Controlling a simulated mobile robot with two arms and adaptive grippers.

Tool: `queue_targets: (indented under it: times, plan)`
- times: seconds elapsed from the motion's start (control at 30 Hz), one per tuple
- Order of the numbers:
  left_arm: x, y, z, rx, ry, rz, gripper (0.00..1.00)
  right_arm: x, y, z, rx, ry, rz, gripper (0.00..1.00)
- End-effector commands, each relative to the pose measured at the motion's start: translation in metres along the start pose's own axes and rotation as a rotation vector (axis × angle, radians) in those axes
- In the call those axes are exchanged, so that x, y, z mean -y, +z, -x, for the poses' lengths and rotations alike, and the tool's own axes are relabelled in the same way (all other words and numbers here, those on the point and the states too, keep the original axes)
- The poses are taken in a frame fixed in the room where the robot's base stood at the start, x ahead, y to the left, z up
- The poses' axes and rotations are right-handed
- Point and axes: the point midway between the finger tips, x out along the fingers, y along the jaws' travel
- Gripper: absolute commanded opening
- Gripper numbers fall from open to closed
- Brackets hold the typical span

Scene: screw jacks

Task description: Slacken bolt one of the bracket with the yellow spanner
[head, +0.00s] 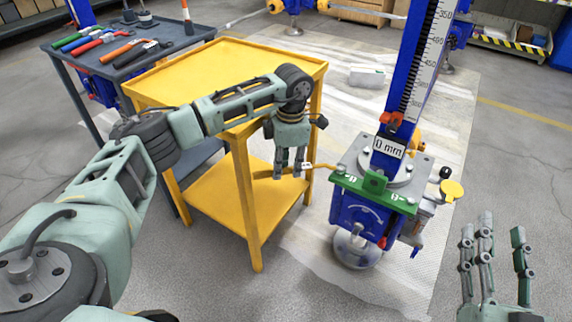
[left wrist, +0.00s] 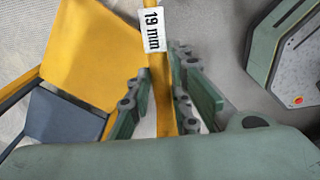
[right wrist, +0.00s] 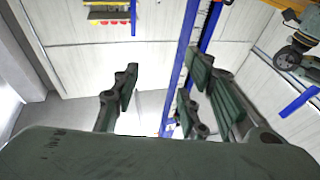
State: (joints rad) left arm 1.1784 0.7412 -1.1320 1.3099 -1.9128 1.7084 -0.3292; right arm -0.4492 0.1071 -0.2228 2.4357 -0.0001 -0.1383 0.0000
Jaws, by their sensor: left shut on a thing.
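My left gripper (head: 290,172) is shut on the yellow spanner (head: 320,165), left of the screw jack. In the left wrist view the spanner (left wrist: 164,98) runs between the fingers (left wrist: 160,105) and bears a "19 mm" tag. In the head view its far end reaches the left end of the green bracket (head: 376,187); I cannot tell whether it sits on a bolt. The bracket is on the front of the blue jack, with small white markings too small to read. My right gripper (head: 495,255) is open and empty at the lower right; its fingers (right wrist: 160,100) also show in the right wrist view.
A grey table (head: 60,48) with several coloured tools is at the back left. The jack's scale column (head: 425,60) rises behind the bracket, with a "0 mm" sign (head: 388,147).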

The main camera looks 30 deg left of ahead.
Motion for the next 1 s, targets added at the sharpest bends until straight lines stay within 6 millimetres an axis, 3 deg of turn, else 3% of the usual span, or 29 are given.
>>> queue_targets:
  times: [1.0]
  plan:
    - [0.000,0.001,-0.014,0.001,0.001,0.000,0.00,0.004,-0.025,0.000,-0.131,-0.010,-0.005,0.40]
